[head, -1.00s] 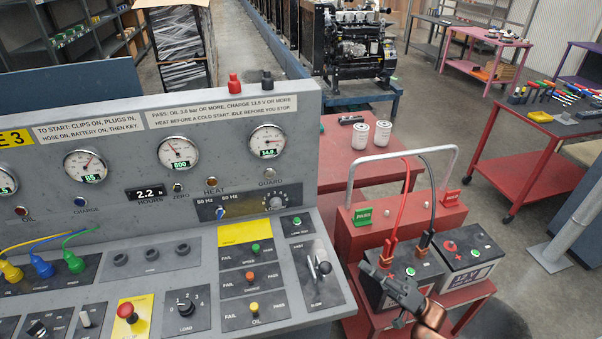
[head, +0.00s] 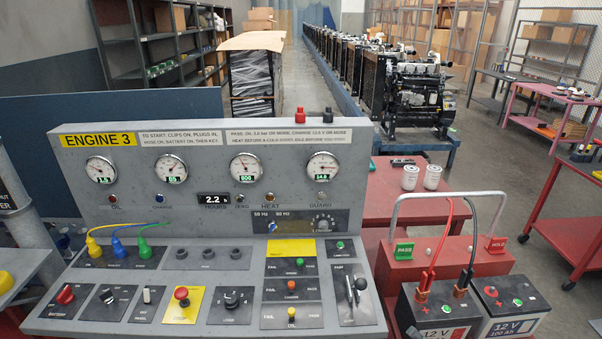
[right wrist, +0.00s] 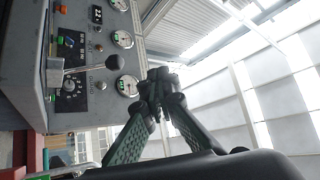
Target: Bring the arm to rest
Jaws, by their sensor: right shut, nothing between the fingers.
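My right gripper (right wrist: 160,76) shows in the right wrist view, its two dark ribbed fingers meeting at the tips. It is shut and empty, with the lit ceiling and wall panels behind it. The grey engine control panel (head: 212,207) fills the lower left and middle of the head view, and its edge also shows at the left of the right wrist view (right wrist: 28,60). I cannot make out either gripper in the head view. My left gripper is in no view.
Two 12 V batteries (head: 440,307) stand right of the panel, with red and black clips on one. Behind them are a red box with a metal handle (head: 440,196) and two white filters (head: 410,178). A lever with a black knob (right wrist: 114,62) sticks out near my right gripper.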

